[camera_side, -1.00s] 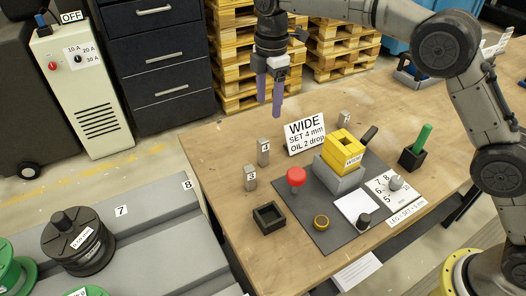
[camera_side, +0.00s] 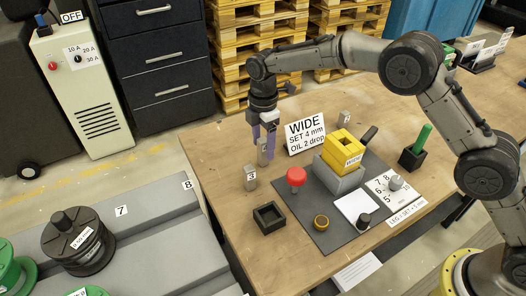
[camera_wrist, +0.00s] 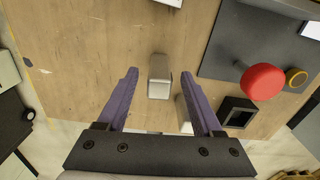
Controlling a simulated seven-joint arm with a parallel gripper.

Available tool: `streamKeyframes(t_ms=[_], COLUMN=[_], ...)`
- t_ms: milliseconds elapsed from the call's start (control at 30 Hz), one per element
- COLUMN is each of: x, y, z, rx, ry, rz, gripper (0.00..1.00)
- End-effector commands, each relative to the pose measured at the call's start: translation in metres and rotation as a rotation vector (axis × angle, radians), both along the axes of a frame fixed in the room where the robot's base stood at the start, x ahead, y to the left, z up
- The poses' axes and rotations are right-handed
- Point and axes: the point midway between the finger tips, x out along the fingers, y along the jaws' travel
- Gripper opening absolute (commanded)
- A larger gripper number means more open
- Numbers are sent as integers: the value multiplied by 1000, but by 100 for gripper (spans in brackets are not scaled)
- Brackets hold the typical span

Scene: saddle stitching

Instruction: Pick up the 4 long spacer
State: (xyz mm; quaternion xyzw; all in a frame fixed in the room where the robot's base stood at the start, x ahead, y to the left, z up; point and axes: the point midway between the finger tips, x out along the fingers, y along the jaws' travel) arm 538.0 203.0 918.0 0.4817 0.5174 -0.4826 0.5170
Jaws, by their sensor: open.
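The 4 spacer (camera_side: 263,158) is a small grey upright block on the wooden table. My gripper (camera_side: 263,147) points down over it, open, with one purple finger on each side of its upper part. In the wrist view the spacer (camera_wrist: 159,84) stands between the fingertips (camera_wrist: 159,73), with a gap on both sides. Its number label is hidden in both views now. The spacer marked 3 (camera_side: 250,180) stands just in front of it; in the wrist view the right finger partly covers that one (camera_wrist: 184,112).
A third grey spacer (camera_side: 345,118) stands behind the WIDE sign (camera_side: 305,133), which is close right of my gripper. A red knob (camera_side: 296,176), a black square tray (camera_side: 269,217) and a yellow block (camera_side: 343,149) stand nearby. The table left of the spacers is clear.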

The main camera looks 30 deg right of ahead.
Motion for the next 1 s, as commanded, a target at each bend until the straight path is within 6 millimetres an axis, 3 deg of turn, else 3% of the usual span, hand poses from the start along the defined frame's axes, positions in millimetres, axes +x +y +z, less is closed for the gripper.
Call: streamKeyframes(t_ms=[200, 467, 833, 1000], x=[1, 1, 1, 1], y=[0, 0, 0, 0], z=[-23, -25, -24, -24], rx=[0, 0, 0, 0], ry=[-1, -2, -2, -2], rz=[0, 0, 0, 0], gripper=[68, 68, 1, 0])
